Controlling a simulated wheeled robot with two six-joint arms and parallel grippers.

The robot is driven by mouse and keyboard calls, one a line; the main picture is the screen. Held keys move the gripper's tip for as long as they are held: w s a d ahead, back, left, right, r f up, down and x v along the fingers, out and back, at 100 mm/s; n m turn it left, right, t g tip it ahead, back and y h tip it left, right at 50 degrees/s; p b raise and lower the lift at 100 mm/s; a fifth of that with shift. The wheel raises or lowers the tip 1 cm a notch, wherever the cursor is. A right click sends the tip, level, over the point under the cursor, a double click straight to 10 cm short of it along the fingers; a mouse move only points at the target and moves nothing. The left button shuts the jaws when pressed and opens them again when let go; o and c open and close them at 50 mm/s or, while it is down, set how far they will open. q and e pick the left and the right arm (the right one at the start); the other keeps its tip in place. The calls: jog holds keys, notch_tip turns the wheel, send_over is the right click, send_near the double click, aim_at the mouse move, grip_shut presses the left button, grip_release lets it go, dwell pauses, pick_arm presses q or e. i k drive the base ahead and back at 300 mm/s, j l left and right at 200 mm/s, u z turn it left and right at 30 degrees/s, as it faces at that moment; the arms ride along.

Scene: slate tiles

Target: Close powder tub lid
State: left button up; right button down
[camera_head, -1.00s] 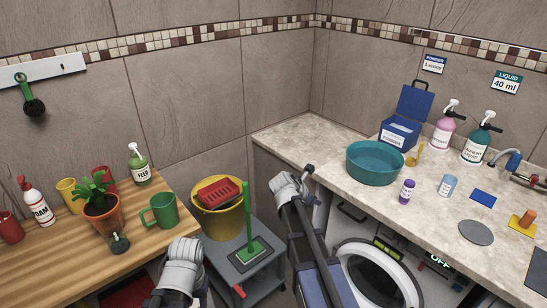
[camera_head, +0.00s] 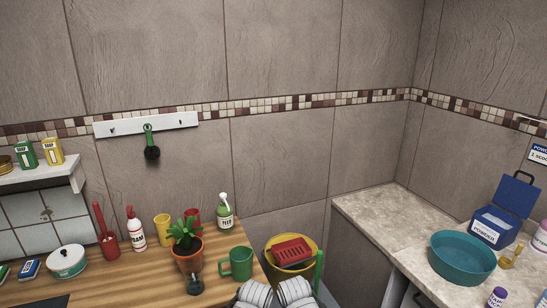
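The powder tub (camera_head: 485,232) is a blue box with a white label, on the stone counter at the right. Its blue lid (camera_head: 515,194) stands open, tilted up at the back, with a handle on its upper edge. Two pale ribbed parts of my arms show side by side at the bottom edge, in front of the yellow bucket, far from the tub. No gripper fingers show, and neither gripper is near the tub.
A teal basin (camera_head: 461,257) stands in front of the tub, with a small yellow object (camera_head: 512,256) to its right. The counter's left part (camera_head: 385,215) is clear. A wooden table (camera_head: 150,285) holds a plant, mugs and bottles; a yellow bucket (camera_head: 291,261) stands between.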

aim_at(514, 195)
jog(key=z, duration=1.6)
